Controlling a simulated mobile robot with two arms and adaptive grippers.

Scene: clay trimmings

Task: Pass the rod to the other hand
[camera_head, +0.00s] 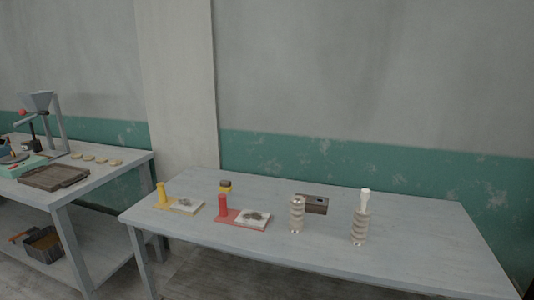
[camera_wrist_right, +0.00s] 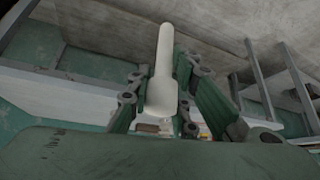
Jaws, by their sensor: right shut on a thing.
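A pale cream rod (camera_wrist_right: 163,72) shows in the right wrist view, with a thin shaft at the top and a thicker, rounded lower end. My right gripper (camera_wrist_right: 165,84) is shut on it, with dark green fingers on either side. The rod points up and away in that picture. Its contact with the finger pads is partly hidden. Neither my grippers nor this rod shows in the head view. My left gripper is in no view.
In the head view, the grey table (camera_head: 300,258) bears a yellow stand (camera_head: 161,195), a red stand (camera_head: 222,207), a dark brown block (camera_head: 314,204), a ribbed post (camera_head: 297,214) and another ribbed post (camera_head: 360,226) with a white top. A side bench (camera_head: 110,175) stands at left.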

